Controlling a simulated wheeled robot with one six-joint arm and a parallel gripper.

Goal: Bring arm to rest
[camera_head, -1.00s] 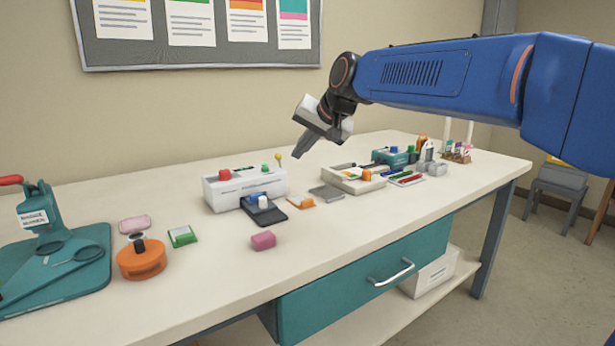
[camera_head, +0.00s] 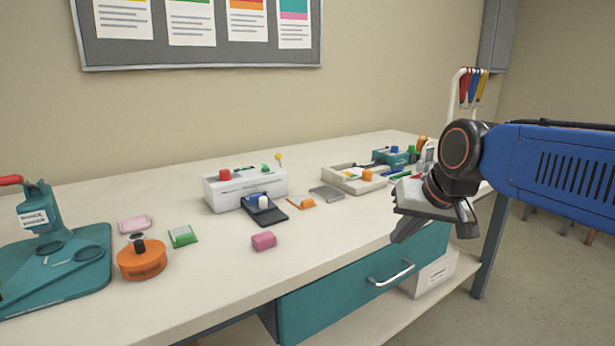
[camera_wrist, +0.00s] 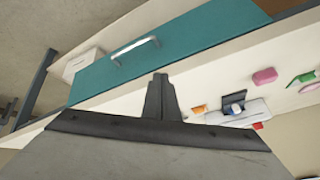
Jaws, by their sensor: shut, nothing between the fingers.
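My gripper (camera_head: 402,232) hangs near the front edge of the bench at the right, in front of the teal drawer (camera_head: 345,282). Its fingers point down and a little to the left, and they are together with nothing between them. In the wrist view my gripper's fingers (camera_wrist: 161,88) show as one dark closed shape over the bench top's edge. My blue arm reaches in from the right edge of the head view.
The white laminator (camera_head: 232,190) stands mid-bench, with a pink block (camera_head: 264,240) before it. A teal badge maker (camera_head: 60,262) and orange round item (camera_head: 141,261) stand left.

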